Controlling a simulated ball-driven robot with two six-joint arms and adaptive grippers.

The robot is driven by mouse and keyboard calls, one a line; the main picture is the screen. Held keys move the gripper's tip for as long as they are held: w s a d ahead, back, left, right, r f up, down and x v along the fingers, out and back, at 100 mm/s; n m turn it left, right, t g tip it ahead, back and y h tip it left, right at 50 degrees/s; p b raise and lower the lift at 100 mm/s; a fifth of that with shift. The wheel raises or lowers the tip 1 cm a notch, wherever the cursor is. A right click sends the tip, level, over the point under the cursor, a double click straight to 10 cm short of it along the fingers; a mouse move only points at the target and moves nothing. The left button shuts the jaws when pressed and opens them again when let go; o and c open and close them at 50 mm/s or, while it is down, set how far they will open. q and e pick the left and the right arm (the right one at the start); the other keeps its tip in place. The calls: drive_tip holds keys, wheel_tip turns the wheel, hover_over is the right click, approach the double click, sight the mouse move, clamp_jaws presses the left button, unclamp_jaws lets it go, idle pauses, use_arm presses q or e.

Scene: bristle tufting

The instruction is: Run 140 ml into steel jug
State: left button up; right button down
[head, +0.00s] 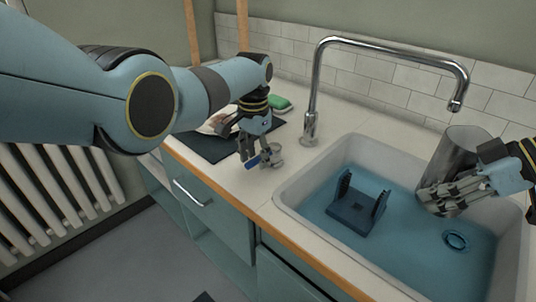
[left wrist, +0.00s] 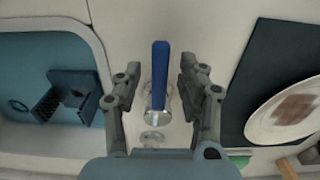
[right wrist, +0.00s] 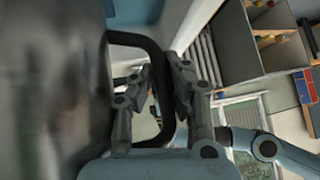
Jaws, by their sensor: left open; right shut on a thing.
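The steel jug (head: 458,150) is over the right part of the sink, below the tap spout (head: 455,104). No water stream shows, and the jug's inside is not visible. My right gripper (head: 432,200) is shut on the jug's black handle (right wrist: 150,42); the jug fills the left of the right wrist view (right wrist: 45,90). The tap's blue lever (left wrist: 160,80) sits on a metal valve (head: 274,155) on the counter left of the sink. My left gripper (left wrist: 160,72) is open, with its fingers on either side of the lever; whether they touch it cannot be told.
The sink (head: 290,195) has a blue basin with a dark bracket-like rack (head: 352,218) and a drain (head: 456,240). A dark mat (left wrist: 252,85) with a plate (left wrist: 285,112) lies left of the valve. A green sponge (head: 281,103) lies behind it. The tap column (head: 312,100) stands behind the sink.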

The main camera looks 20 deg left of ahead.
use_arm(q)
clamp_jaws()
drive_tip(key=shift+a, duration=0.1)
drive_tip(key=m, duration=0.1)
drive_tip(key=w+a+m, duration=0.1)
drive_tip(key=m, duration=0.1)
drive_tip(key=shift+a, duration=0.3)
unclamp_jaws()
idle(0.3)
